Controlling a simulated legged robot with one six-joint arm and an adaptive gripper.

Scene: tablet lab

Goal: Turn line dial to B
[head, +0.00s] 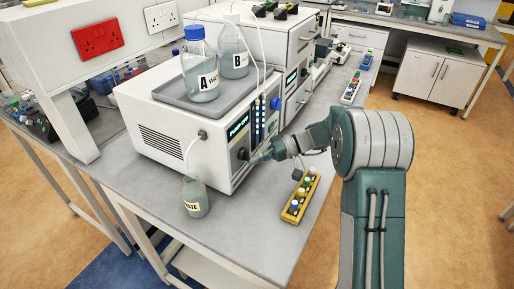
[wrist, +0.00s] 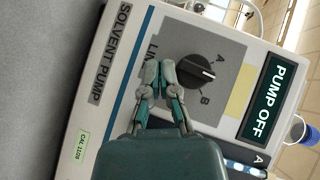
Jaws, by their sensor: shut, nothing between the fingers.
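The line dial (wrist: 195,72) is a round black knob on a grey plate on the front of the solvent pump (head: 172,118). In the wrist view its white mark is on the right side, seemingly between the printed A and B. My gripper (wrist: 158,68) is shut and empty, its fingertips beside the dial's left edge and over part of the "LINE" lettering. Whether they touch the knob I cannot tell. In the head view my gripper (head: 258,157) is close to the pump's front panel, just right of the dial (head: 243,154).
The pump screen (wrist: 267,100) reads PUMP OFF. Bottles A (head: 202,75) and B (head: 233,52) stand in a tray on top of the pump. A waste bottle (head: 196,199) and a yellow vial rack (head: 301,195) stand on the bench near my arm.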

